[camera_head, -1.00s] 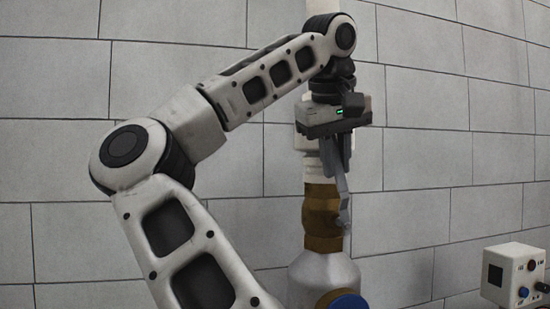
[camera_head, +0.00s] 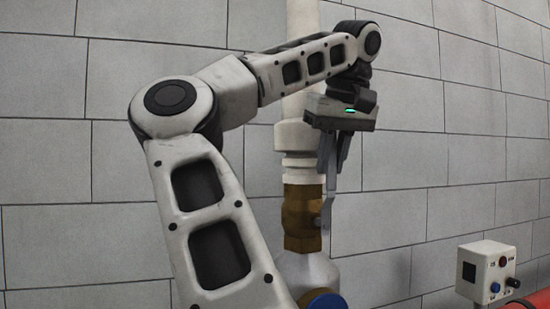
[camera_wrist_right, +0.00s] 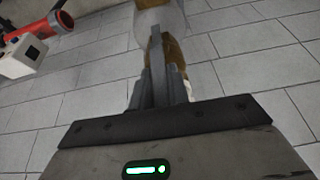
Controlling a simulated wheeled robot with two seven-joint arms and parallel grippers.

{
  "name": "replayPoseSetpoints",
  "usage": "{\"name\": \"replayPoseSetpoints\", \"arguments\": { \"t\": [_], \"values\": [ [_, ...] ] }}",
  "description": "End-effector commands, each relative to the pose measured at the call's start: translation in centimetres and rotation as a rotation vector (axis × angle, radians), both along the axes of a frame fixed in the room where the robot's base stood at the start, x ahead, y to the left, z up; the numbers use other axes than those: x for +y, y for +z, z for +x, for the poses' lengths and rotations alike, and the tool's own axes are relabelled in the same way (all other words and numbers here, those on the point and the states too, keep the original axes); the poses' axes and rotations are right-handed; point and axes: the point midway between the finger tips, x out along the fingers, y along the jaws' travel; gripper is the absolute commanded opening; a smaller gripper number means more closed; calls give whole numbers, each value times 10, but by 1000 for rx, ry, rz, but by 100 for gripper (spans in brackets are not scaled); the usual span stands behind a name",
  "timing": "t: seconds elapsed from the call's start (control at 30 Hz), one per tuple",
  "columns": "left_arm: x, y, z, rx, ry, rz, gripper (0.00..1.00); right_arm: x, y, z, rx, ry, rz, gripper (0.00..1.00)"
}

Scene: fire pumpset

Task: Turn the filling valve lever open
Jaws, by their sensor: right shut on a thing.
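The filling valve is a brass body (camera_head: 298,212) on a vertical pale pipe. Its grey lever (camera_head: 327,214) stands roughly upright along the right side of the brass body, its upper end between my right gripper's fingers. My right gripper (camera_head: 334,165) is shut on the lever from above, just right of the pipe. In the right wrist view, the gripper's fingers (camera_wrist_right: 158,88) close around the grey lever (camera_wrist_right: 156,58), with the brass body (camera_wrist_right: 174,52) behind it. The fingers hide part of the lever. My left gripper is not in view.
The pale pipe (camera_head: 297,137) rises above the valve. A grey-white fitting with a blue round cap (camera_head: 326,301) sits below it. A white control box (camera_head: 486,270) with knobs and a red pipe (camera_head: 535,300) are at the lower right. A grey block wall stands behind.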

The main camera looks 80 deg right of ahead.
Motion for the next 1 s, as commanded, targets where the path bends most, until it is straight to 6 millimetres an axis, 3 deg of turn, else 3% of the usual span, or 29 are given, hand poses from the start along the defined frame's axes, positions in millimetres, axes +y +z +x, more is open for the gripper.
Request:
{"name": "replayPoseSetpoints", "arguments": {
  "t": [0.03,0.07,0.13,0.43,0.57,1.0],
  "values": [
    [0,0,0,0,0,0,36,0,0,0,-6,-3,2,0],
    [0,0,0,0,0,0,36,0,0,0,-6,-3,2,20],
    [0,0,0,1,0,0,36,0,0,0,-5,-2,2,39],
    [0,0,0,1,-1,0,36,0,1,0,-2,0,0,39],
    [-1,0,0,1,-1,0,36,3,11,-2,-2,3,-2,39],
    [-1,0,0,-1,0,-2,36,32,91,-19,-7,8,0,39]
  ]
}}
